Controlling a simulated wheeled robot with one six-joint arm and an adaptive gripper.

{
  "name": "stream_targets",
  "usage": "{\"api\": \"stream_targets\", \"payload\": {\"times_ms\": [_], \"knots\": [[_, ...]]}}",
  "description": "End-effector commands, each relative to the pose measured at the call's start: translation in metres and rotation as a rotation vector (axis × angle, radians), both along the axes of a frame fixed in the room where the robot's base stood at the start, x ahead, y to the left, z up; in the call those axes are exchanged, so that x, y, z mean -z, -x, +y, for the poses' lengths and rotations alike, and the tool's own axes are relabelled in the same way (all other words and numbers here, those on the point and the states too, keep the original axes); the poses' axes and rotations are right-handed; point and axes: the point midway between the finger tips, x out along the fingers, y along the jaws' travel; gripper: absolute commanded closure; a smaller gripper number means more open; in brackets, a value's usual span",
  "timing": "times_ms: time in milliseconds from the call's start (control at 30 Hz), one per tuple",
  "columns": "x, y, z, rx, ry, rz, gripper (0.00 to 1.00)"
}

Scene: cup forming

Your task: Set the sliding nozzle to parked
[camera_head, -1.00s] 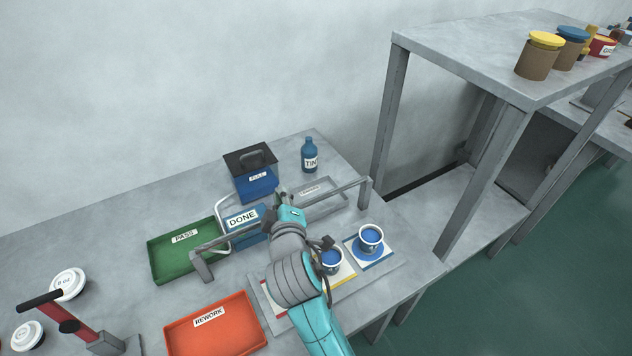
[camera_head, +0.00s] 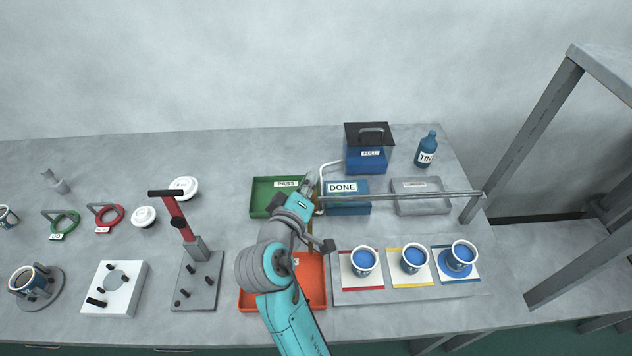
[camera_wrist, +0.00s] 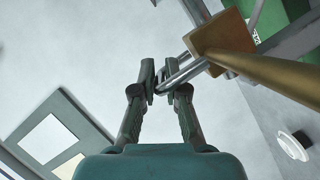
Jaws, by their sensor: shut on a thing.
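The sliding nozzle shows in the wrist view as a brown block (camera_wrist: 222,42) with a brass tube (camera_wrist: 275,80) and a grey metal loop handle (camera_wrist: 178,72). My gripper (camera_wrist: 155,82) is shut on that handle. In the head view my gripper (camera_head: 309,182) is at the right edge of the PASS tray, left of the blue DONE bin (camera_head: 347,208). The rail's left end is hidden.
The blue FULL tank (camera_head: 366,160) and TIN bottle (camera_head: 426,150) stand behind. Three blue-filled cups (camera_head: 414,258) stand on coloured mats in front of the rail. A red-handled press (camera_head: 175,215) stands left.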

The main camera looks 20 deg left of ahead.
Motion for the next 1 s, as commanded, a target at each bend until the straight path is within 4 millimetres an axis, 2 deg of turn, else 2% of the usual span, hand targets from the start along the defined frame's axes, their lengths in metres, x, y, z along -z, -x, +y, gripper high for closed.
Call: {"api": "stream_targets", "payload": {"times_ms": [233, 267, 300, 367, 767, 867, 1000], "knots": [[0.0, 0.001, 0.005, -0.012, -0.003, 0.001, 1.0], [0.0, 0.001, 0.005, -0.012, -0.003, 0.002, 0.86], [0.0, 0.001, 0.005, -0.012, -0.003, 0.002, 0.76], [0.0, 0.001, 0.005, -0.012, -0.003, 0.001, 0.63], [-0.001, 0.006, 0.003, -0.008, -0.002, 0.001, 0.63], [-0.003, 0.018, 0.004, -0.009, -0.001, 0.001, 0.63], [-0.009, 0.044, 0.005, -0.011, -0.002, 0.0, 0.63]]}}
